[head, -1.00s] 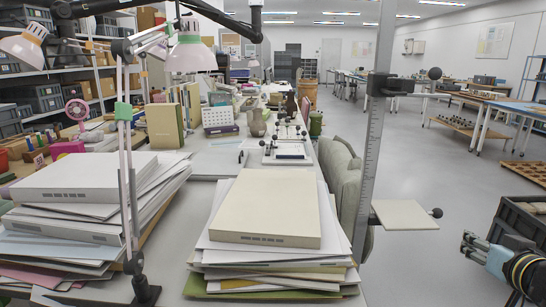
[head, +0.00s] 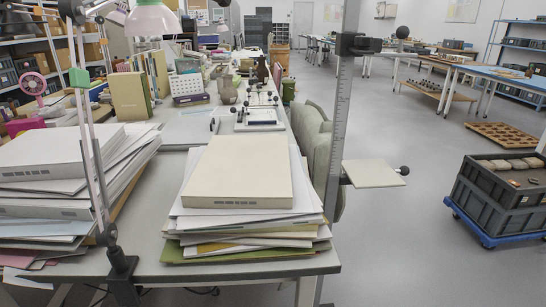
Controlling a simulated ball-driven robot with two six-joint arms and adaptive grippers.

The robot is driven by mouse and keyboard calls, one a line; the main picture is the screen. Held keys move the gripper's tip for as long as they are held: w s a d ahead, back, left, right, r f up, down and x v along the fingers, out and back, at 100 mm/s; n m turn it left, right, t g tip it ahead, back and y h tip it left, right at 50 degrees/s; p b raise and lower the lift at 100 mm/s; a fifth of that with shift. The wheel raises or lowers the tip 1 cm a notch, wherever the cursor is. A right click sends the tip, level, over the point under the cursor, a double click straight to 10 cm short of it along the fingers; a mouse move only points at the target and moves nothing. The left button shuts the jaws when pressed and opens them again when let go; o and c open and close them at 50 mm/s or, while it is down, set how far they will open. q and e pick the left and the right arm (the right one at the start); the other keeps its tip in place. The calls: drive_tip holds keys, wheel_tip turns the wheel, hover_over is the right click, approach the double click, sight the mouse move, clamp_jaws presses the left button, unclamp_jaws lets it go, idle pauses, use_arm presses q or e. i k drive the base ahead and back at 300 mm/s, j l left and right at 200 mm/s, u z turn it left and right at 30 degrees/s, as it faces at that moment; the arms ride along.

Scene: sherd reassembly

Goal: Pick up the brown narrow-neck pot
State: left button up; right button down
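A dark brown narrow-necked pot (head: 262,70) stands upright far back on the long desk, near its right edge. It is small in the head view, so its details are hard to make out. A wider grey-tan vessel (head: 227,91) stands to its left and nearer. Neither of my grippers shows in the head view, and nothing is seen touching the pot.
Tall paper stacks, one topped by a cream box (head: 240,170), cover the near desk. A lamp arm (head: 92,150) and a ruled upright post (head: 343,130) rise in front. A grey crate (head: 492,200) on a blue dolly stands right; the floor between is clear.

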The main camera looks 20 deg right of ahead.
sight(264, 76)
drive_tip(key=i+l+z, duration=0.1)
drive_tip(key=l, duration=0.3)
drive_tip(key=i+l+z, duration=0.1)
drive_tip(key=l, duration=0.35)
drive_tip(key=i+l, duration=0.15)
drive_tip(key=l, duration=0.25)
drive_tip(key=i+l+z, duration=0.15)
drive_tip(key=l, duration=0.25)
drive_tip(key=i+l+z, duration=0.1)
drive_tip(key=l, duration=0.3)
drive_tip(key=i+l, duration=0.2)
drive_tip(key=l, duration=0.2)
drive_tip(key=i+l+z, duration=0.1)
drive_tip(key=l, duration=0.3)
drive_tip(key=i+l, duration=0.25)
drive_tip(key=l, duration=0.15)
drive_tip(key=i+l+z, duration=0.1)
drive_tip(key=l, duration=0.3)
drive_tip(key=i+l+u, duration=0.1)
drive_tip(key=i, duration=0.4)
drive_tip(key=i+l+u, duration=0.1)
drive_tip(key=i, duration=0.4)
drive_tip(key=i+l+u, duration=0.15)
drive_tip(key=i, duration=0.35)
drive_tip(key=i+u, duration=0.15)
drive_tip(key=i, duration=0.25)
drive_tip(key=i+l+u, duration=0.15)
drive_tip(key=i, duration=0.25)
drive_tip(key=i+l+u, duration=0.2)
drive_tip(key=i, duration=0.2)
